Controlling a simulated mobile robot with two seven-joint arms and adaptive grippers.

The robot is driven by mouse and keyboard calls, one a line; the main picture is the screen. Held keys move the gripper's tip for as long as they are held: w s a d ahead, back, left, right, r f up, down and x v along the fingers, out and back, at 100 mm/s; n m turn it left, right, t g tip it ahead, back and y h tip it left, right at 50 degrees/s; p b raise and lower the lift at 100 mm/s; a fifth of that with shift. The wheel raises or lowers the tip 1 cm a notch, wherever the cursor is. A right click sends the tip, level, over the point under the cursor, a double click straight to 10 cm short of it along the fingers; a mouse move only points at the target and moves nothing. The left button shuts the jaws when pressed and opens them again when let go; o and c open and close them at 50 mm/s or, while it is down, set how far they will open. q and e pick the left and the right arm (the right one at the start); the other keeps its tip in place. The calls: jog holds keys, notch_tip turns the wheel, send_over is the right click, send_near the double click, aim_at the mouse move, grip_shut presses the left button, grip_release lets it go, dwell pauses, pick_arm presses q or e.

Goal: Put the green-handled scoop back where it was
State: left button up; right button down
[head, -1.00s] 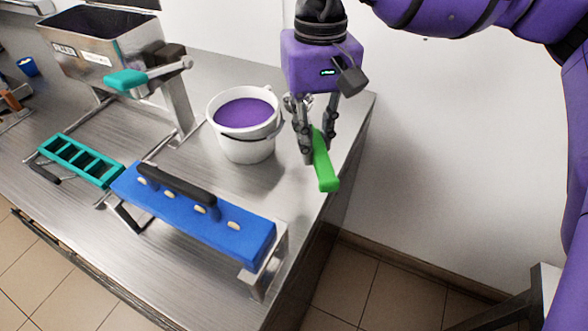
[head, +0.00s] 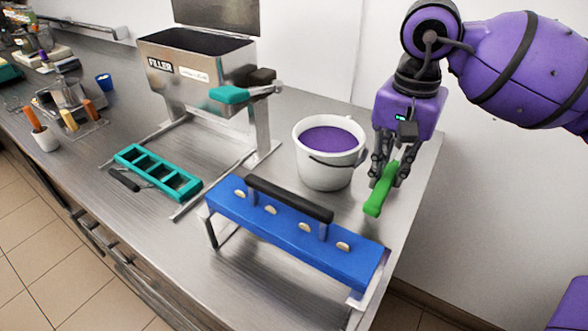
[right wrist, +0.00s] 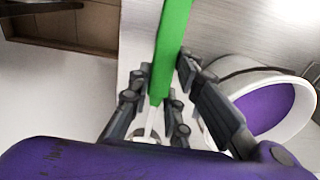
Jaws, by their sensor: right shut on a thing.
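The green-handled scoop (head: 377,198) is held by its green handle in my right gripper (head: 388,178), at the right end of the counter beside the white bucket. In the right wrist view the green handle (right wrist: 171,45) runs between the fingers of my right gripper (right wrist: 160,105), which are shut on it. A pale shaft shows below the handle there; the scoop's bowl is mostly hidden. My left gripper is in neither view.
A white bucket (head: 327,177) of purple mix stands left of my right gripper. A blue rack (head: 290,230) with a black handle is in front of it. A steel filler (head: 180,75) and a teal mold frame (head: 155,172) are further left. The counter's right edge is close.

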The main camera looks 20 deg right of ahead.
aim_at(391, 170)
jog(key=shift+f, duration=3.15)
jog(key=shift+f, duration=0.15)
jog(key=c, duration=1.6)
grip_release()
jog(key=shift+s+a+r, duration=0.1)
jog(key=shift+r, duration=6.05)
